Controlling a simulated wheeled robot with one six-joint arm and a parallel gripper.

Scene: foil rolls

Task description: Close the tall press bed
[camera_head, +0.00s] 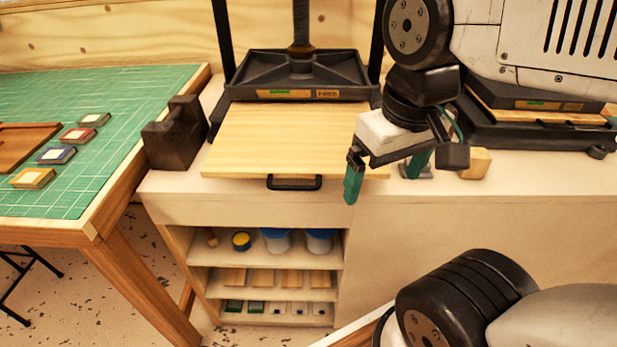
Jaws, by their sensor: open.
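The tall press (300,65) stands on the pale counter, with a dark plate, a central screw and black side posts. Its light wooden bed (285,135) sticks out in front of the press toward the counter's front edge. A black bar handle (294,183) is on the bed's front edge. My gripper (386,174) is open and empty, with green-tipped fingers. It is at the right of the handle, by the bed's front right corner, and covers part of that corner. I cannot tell whether it touches the bed.
A dark metal block (172,135) stands left of the bed. A second, lower press (540,125) and a small wooden block (474,163) are on the right. A table with a green mat (95,140) is at the left. Shelves (268,253) hold supplies below the counter.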

